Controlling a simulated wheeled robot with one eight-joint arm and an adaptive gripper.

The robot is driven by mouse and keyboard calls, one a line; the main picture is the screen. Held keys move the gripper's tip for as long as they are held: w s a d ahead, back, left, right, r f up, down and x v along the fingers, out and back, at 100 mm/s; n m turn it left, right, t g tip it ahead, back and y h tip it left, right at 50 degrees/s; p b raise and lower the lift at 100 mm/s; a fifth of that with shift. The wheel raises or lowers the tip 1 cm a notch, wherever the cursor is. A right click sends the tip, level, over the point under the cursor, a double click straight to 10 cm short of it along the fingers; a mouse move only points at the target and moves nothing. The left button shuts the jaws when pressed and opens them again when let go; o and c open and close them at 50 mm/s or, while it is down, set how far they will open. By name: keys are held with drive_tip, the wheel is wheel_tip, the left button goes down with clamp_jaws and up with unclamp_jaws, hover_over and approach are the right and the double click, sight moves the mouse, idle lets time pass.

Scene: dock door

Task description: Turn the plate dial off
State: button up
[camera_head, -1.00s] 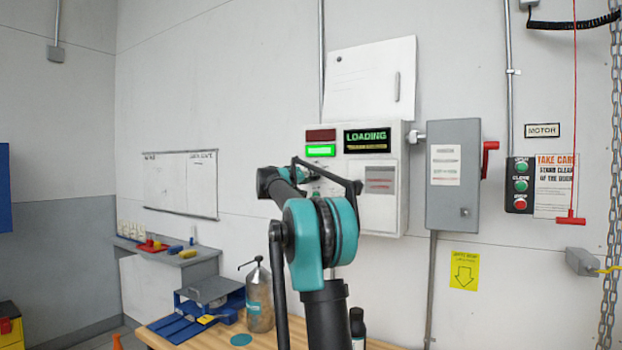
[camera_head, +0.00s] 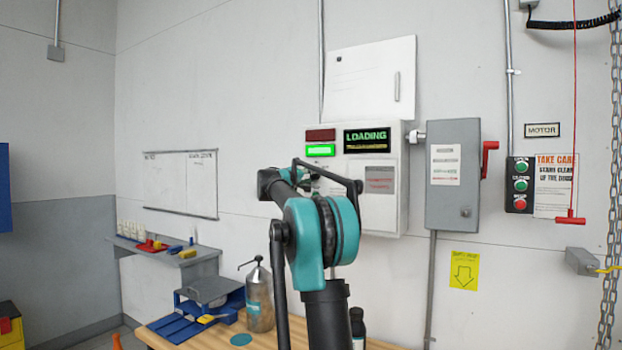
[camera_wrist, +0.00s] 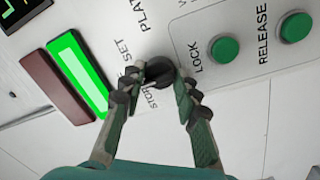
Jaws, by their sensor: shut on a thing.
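The plate dial is a small round black knob (camera_wrist: 158,74) on the white control panel, in the middle of the wrist view. Lettering beginning "PLAT" is above it, with "STORE" and "SET" beside it. My gripper (camera_wrist: 161,86) is shut on the knob, one finger on each side. The fingers hide part of the knob's edge, and its exact pointer direction is hard to tell. In the head view the control panel (camera_head: 390,218) is on the wall, and my arm hides the dial.
Green LOCK (camera_wrist: 224,49) and RELEASE (camera_wrist: 295,27) buttons sit close to the dial. A lit green lamp (camera_wrist: 79,73) and a dark red lamp (camera_wrist: 56,87) are on the other side. A grey switch box (camera_head: 453,190) with a red handle is right of the panel.

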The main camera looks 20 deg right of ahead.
drive_tip(key=o, duration=1.2)
drive_tip(key=shift+c, duration=0.2)
drive_tip(key=v, duration=1.2)
drive_tip(key=shift+f, duration=0.1)
